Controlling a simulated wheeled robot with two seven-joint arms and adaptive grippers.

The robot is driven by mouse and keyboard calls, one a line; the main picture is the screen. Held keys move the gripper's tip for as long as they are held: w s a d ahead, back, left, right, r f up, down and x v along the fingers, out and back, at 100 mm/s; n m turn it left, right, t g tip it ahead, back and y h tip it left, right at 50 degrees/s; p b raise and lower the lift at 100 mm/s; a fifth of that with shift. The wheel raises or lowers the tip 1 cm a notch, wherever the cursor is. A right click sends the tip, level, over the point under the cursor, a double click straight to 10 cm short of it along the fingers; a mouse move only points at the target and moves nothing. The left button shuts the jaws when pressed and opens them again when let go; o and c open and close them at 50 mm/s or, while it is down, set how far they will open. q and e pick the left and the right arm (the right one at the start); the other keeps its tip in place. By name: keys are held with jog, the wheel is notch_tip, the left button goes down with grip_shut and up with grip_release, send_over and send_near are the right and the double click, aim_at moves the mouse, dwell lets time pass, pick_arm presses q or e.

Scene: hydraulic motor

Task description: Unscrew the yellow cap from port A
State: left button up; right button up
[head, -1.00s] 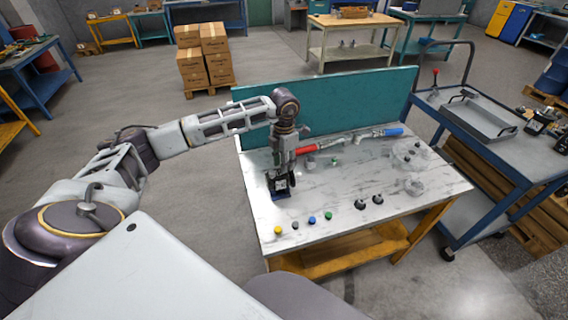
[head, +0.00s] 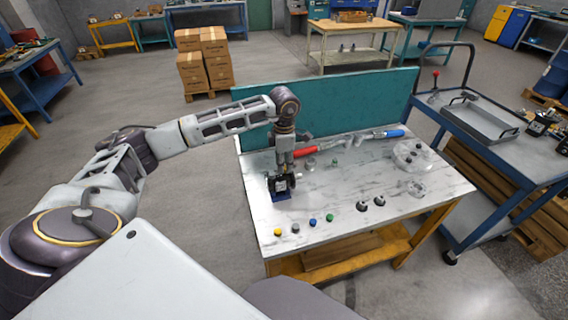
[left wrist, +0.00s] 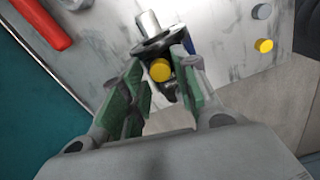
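The dark hydraulic motor (head: 282,184) stands on a blue base near the left end of the white table (head: 330,232). In the left wrist view, a round yellow cap (left wrist: 160,70) sits on the motor (left wrist: 163,41). My left gripper (head: 283,167) hangs pointing down over the motor. In the left wrist view it is open, with its green-padded fingers on either side of the yellow cap and a gap showing. I cannot tell how far above the cap the fingertips are. The port marking is not readable. My right gripper is not in view.
Red-handled (head: 305,151) and blue-handled (head: 394,134) tools lie before the teal back panel (head: 335,100).

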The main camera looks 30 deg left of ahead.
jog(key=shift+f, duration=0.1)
pick_arm(q)
jog(key=shift+c, duration=0.2)
grip_shut()
jog(key=shift+n, duration=0.3)
jog(key=shift+n, duration=2.6)
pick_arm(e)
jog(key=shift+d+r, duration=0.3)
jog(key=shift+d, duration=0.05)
pick_arm(q)
jog(key=shift+d+r, duration=0.1)
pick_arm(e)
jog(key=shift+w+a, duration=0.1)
